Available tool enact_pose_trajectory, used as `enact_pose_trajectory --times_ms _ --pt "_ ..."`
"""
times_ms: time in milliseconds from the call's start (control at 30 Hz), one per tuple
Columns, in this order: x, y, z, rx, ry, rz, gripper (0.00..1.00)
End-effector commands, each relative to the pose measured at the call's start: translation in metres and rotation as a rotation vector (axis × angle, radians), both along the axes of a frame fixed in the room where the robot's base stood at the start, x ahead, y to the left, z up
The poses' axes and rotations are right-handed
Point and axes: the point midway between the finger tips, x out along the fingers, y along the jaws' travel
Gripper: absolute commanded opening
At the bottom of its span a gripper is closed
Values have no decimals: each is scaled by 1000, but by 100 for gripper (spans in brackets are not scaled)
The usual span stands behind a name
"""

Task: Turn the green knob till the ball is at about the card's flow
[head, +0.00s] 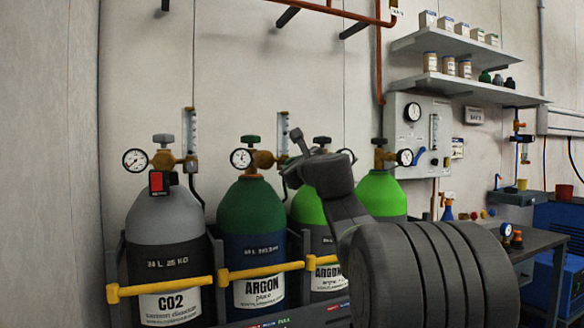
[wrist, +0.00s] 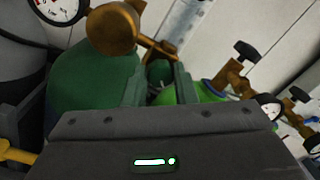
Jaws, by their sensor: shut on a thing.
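In the wrist view my gripper (wrist: 159,84) is shut on a dark green knob (wrist: 159,71), one finger on each side of it. The knob sits just below a clear flow tube (wrist: 185,32) beside a brass regulator (wrist: 111,30). In the head view the flow tube (head: 284,132) stands upright by the dark green argon cylinder (head: 251,203). The knob and my fingertips are hard to make out there, behind my arm. The ball cannot be made out in either view. A small card (head: 457,148) hangs on the wall at right; its writing is too small to read.
A grey CO2 cylinder (head: 166,222) stands left, bright green cylinders (head: 381,194) right. A yellow bar (head: 236,274) runs across their front. A grey wall panel (head: 415,150) with gauges, shelves (head: 470,85) and a workbench (head: 535,243) lie further right.

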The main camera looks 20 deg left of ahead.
Motion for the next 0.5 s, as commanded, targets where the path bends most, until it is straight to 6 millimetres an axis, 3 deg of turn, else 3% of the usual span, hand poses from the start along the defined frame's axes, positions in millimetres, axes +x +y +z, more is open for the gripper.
enact_pose_trajectory --times_ms 200,233,333,500 --pt "1 0 -2 -1 3 1 2" --pt "1 0 -2 -1 3 1 27" --pt "0 0 -1 -1 2 0 47" --pt "0 0 -1 0 2 0 47"
